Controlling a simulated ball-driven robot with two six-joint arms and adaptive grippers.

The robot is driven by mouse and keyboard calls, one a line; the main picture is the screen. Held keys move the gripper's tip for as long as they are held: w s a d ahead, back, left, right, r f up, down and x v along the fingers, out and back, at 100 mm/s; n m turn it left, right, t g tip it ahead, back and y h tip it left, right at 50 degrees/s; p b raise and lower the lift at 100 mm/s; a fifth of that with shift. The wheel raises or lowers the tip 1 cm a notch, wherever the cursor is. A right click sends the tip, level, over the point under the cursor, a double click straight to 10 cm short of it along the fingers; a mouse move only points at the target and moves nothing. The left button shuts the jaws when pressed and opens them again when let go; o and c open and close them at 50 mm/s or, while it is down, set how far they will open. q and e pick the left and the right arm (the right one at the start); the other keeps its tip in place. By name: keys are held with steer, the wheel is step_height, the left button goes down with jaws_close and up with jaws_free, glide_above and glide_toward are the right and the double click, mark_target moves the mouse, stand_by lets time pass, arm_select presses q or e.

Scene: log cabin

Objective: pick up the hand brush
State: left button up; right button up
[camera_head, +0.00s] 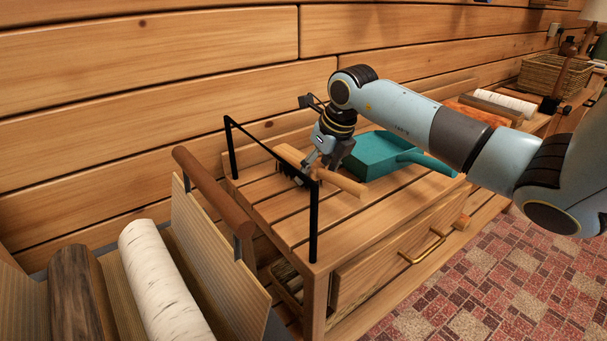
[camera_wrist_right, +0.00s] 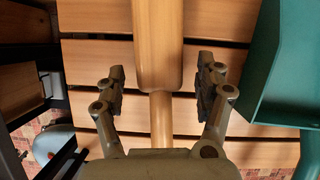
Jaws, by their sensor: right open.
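The hand brush (camera_head: 345,184) lies on the slatted top of a wooden bench, with a wooden back, a round handle and dark bristles. My right gripper (camera_head: 325,168) is low over it, where the back meets the handle. In the right wrist view the brush (camera_wrist_right: 158,45) runs up the middle. There the two fingers of my right gripper (camera_wrist_right: 160,88) stand apart on either side of it, with gaps visible on both sides. The fingers hide part of the brush in the head view. My left gripper is not in view.
A teal dustpan (camera_head: 385,153) lies right of the brush, close to the right finger; it also shows in the wrist view (camera_wrist_right: 290,75). A thin black rail (camera_head: 314,225) stands at the bench's left end.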

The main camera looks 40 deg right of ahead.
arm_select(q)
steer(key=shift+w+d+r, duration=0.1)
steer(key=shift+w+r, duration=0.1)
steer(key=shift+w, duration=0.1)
arm_select(e)
steer(key=shift+w+f, duration=0.1)
steer(key=shift+f, duration=0.1)
steer(key=c, duration=1.4)
steer(key=shift+r, duration=0.15)
